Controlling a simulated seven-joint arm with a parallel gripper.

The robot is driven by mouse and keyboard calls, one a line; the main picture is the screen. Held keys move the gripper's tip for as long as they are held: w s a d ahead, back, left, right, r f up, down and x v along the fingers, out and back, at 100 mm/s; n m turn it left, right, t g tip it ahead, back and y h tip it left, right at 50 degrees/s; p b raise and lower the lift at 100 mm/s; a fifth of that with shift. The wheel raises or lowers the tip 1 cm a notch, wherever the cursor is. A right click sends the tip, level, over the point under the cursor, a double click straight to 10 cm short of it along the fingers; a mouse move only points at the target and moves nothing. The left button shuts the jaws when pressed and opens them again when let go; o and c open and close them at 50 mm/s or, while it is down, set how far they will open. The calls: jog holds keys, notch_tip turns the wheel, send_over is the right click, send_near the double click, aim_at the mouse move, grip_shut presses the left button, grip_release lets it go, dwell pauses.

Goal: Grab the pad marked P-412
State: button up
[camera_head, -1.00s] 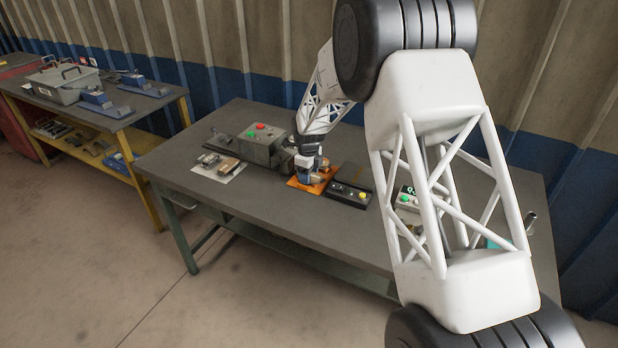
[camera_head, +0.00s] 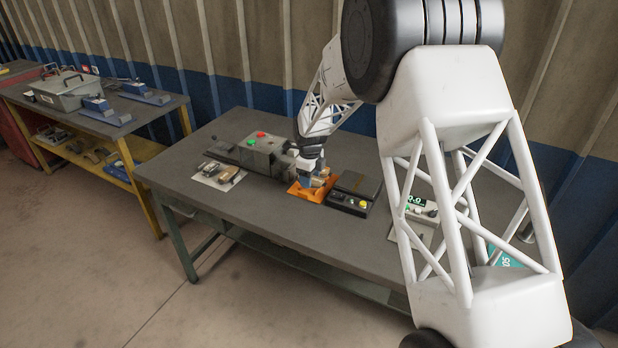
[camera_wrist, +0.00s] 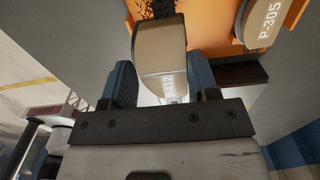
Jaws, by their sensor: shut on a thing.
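My gripper (camera_wrist: 162,88) is shut on a tan brake pad (camera_wrist: 160,50), with one blue-grey finger on each side of it. In the head view my gripper (camera_head: 310,168) is over the orange mat (camera_head: 304,193). A second tan pad marked P-305 (camera_wrist: 270,22) lies on the orange mat at the upper right of the wrist view. I cannot tell whether the held pad is clear of the mat.
A grey box with red and green buttons (camera_head: 262,148) stands left of the gripper. A black unit with buttons (camera_head: 350,203) stands right of the mat. A white sheet with parts (camera_head: 205,180) lies at left. The table's front (camera_head: 255,215) is bare.

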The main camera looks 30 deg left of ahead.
jog(key=s+d, duration=0.3)
jog(key=s+d+r, duration=0.1)
jog(key=s+d, duration=0.1)
jog(key=s, duration=0.2)
jog(key=s+d, duration=0.3)
jog(key=shift+s+d+r, duration=0.25)
jog(key=shift+s+d, duration=0.1)
jog(key=shift+s, duration=0.05)
dwell(0.5)
